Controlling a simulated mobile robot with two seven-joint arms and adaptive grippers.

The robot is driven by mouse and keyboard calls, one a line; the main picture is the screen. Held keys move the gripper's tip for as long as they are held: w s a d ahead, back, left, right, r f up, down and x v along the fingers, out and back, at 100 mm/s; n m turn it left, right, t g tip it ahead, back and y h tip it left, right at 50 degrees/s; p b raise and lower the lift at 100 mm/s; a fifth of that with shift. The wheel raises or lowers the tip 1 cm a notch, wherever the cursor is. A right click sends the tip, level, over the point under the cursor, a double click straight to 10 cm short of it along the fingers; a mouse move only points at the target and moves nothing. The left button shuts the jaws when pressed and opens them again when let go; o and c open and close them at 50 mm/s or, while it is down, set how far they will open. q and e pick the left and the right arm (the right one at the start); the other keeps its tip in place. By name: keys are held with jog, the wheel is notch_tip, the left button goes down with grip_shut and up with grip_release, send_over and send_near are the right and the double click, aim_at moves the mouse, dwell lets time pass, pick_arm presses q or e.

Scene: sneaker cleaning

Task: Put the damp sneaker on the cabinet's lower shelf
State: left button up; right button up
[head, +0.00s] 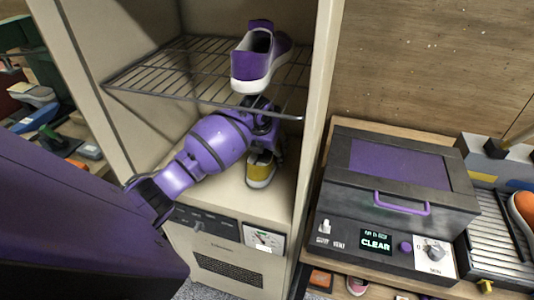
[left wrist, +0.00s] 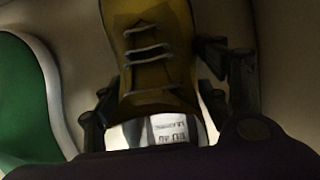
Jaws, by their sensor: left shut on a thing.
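A yellow sneaker (head: 261,170) with a white sole is inside the cabinet, low over or on the lower shelf (head: 222,188); I cannot tell whether its sole touches. My left gripper (head: 264,146) reaches in under the wire rack and is shut on this sneaker. In the left wrist view the yellow sneaker (left wrist: 160,60), with pale laces and a white, lettered end, lies between the two dark fingers (left wrist: 155,112). The arm hides part of the shelf and the sneaker's upper part in the head view. My right gripper is not in view.
A purple sneaker (head: 258,62) stands on the wire rack (head: 170,70) above my arm. A green, white-edged thing (left wrist: 25,95) is beside the yellow sneaker in the left wrist view. The cabinet's right post (head: 318,100) is close by. A machine (head: 385,240) showing "CLEAR" stands right.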

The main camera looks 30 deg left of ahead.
aim_at(254, 177)
pick_arm(q)
jog(key=shift+w+f, duration=0.1)
jog(key=shift+f, duration=0.3)
jog(key=o, duration=1.6)
jog(key=shift+f, duration=0.2)
jog(key=shift+r, duration=0.1)
jog(key=shift+r, duration=0.2)
jog(key=v, duration=0.2)
jog(key=shift+s+r, duration=0.2)
jog(key=shift+s, duration=0.05)
jog(key=s+d, duration=0.1)
jog(key=s, duration=0.3)
jog(key=s+d, duration=0.1)
jog(key=s, duration=0.6)
jog(key=shift+s+d+b, duration=0.3)
jog(key=shift+s+d, duration=0.1)
